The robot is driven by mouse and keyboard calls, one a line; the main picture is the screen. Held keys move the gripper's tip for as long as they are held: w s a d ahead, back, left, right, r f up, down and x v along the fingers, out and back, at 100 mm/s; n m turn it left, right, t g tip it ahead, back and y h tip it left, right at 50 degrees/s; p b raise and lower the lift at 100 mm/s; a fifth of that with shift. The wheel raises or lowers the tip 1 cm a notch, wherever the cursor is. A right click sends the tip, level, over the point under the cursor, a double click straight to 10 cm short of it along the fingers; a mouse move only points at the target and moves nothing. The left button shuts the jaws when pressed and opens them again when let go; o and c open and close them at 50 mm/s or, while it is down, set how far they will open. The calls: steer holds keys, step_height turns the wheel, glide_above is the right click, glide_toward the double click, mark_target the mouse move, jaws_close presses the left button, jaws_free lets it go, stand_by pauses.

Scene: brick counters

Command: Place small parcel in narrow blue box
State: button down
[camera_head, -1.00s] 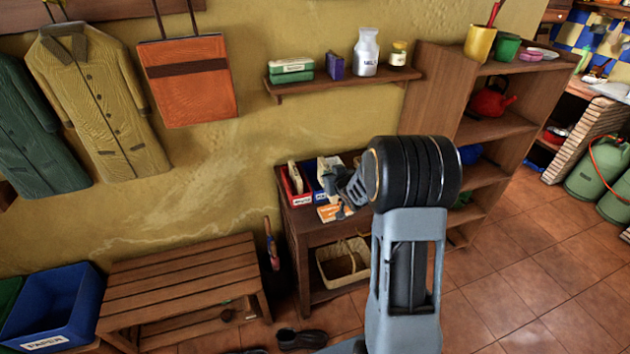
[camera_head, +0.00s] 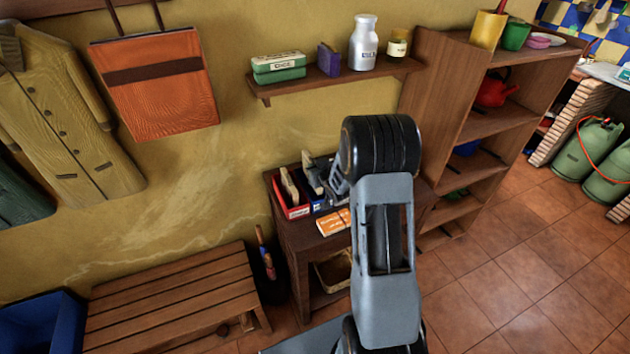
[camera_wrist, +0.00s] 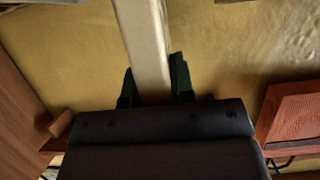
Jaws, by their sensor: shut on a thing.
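My gripper (camera_head: 322,180) is over the small wooden table, above or at the narrow blue box (camera_head: 321,206), which it partly hides. In the wrist view the two dark fingers of my gripper (camera_wrist: 153,80) are shut on a pale, slim parcel (camera_wrist: 146,38), one on each side. In the head view I cannot make out the held parcel clearly, nor whether it is inside the blue box. A red box (camera_head: 292,211) stands just left of the blue one, with a beige item (camera_head: 289,186) upright in it.
An orange packet (camera_head: 334,222) lies on the tabletop in front of the blue box. A wall shelf (camera_head: 335,78) with tins and a milk can is above. A tall shelf unit (camera_head: 440,105) stands right, a bench (camera_head: 175,300) left.

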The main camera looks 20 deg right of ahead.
steer(key=shift+f, duration=2.6)
steer(key=shift+s+f, duration=0.1)
steer(key=shift+f, duration=0.05)
steer(key=c, duration=1)
jaws_free()
steer(key=shift+r+p, duration=0.2)
steer(key=shift+p, duration=0.15)
steer(key=b+v, duration=0.2)
steer(key=v, duration=0.9)
steer(key=s+a+r+g, duration=0.3)
steer(key=s+a+r, duration=0.1)
steer(key=s, duration=0.2)
steer(key=s+a+r+g, duration=0.3)
steer(key=s+a+r, duration=0.1)
steer(key=s, duration=0.3)
steer(key=s+a+r+g, duration=0.3)
steer(key=s+a+r, duration=0.1)
steer(key=s+r, duration=0.2)
steer(key=shift+s+r, duration=0.1)
steer(key=shift+s, duration=0.1)
